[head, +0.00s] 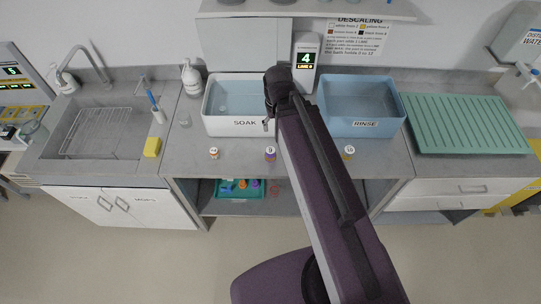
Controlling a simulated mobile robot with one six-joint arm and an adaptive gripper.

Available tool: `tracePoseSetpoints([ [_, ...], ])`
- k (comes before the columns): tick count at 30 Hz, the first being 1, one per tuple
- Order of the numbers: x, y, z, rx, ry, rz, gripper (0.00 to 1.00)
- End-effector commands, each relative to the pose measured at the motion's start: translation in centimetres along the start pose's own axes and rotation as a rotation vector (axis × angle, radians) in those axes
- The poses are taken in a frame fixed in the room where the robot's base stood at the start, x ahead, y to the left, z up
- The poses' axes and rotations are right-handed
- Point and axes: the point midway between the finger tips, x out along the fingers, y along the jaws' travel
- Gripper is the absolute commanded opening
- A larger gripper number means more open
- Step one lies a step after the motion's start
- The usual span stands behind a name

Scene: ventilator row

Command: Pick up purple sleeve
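Small purple pieces (255,183) lie with orange and blue ones in a teal tray (231,194) on the shelf under the counter; one may be the purple sleeve, but they are too small to tell their shape. A small jar with a purplish band (270,154) stands on the counter front, below the white SOAK basin. My arm reaches up across the middle of the view. My gripper (268,126) appears as a small grey tip hanging at the SOAK basin's right front, above the purplish jar and apart from it. Its fingers are too small to read.
Two more small jars stand along the counter front, at left (214,153) and right (349,153). A blue RINSE basin (392,114) and a green ribbed drying mat (465,125) are at right. A sink (85,150) and yellow sponge (152,147) are at left. My arm hides part of the counter.

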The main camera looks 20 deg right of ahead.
Motion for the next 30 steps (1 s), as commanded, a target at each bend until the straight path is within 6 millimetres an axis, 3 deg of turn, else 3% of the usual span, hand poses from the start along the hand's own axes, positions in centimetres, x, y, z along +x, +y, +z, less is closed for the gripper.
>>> tracePoseSetpoints([
  [21,13.5,-0.1,0.0,-0.001,0.000,0.000,0.81],
  [30,16.3,-0.1,0.0,-0.001,0.000,0.000,0.81],
])
